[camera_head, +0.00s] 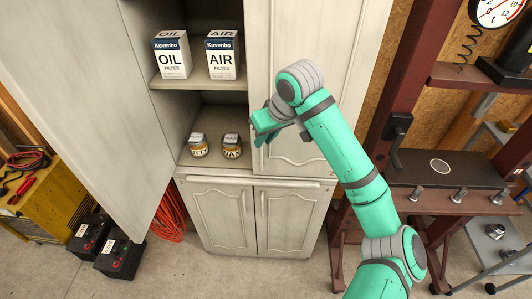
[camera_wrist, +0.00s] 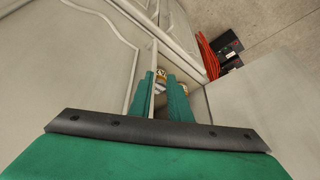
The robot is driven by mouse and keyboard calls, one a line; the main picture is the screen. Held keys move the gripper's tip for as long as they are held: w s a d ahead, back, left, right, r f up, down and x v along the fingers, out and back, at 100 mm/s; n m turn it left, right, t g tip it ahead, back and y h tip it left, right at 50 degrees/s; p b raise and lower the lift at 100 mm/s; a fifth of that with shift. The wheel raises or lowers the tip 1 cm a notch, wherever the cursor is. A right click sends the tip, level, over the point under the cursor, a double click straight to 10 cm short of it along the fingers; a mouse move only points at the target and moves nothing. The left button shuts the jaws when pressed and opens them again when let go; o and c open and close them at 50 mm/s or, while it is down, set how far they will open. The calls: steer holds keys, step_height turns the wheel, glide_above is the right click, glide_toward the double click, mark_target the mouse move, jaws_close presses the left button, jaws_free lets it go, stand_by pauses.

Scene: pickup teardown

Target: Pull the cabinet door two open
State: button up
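The cabinet has a pale upper right door (camera_head: 273,58), which looks shut or nearly shut. I take it as door two, but no label shows. The upper left door (camera_head: 82,100) stands wide open to the left. My gripper (camera_head: 262,128) is at the free left edge of the right door, low on it. In the wrist view, the two green fingers of my gripper (camera_wrist: 162,95) are apart, with the edge of the right door (camera_wrist: 92,50) between them, close to the left finger. Contact is unclear. The right door's handle is not visible.
The open shelves hold an oil filter box (camera_head: 171,56), an air filter box (camera_head: 221,56) and two small jars (camera_head: 199,147). The lower doors (camera_head: 285,215) are shut. A red press frame (camera_head: 395,90) stands close on the right. Black batteries (camera_head: 120,257) lie on the floor at left.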

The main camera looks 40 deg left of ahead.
glide_above(261, 168)
steer(key=shift+h, duration=0.4)
steer(key=f, duration=0.9)
steer(key=shift+w+a+f, duration=0.1)
steer(key=shift+w+f, duration=0.15)
jaws_close()
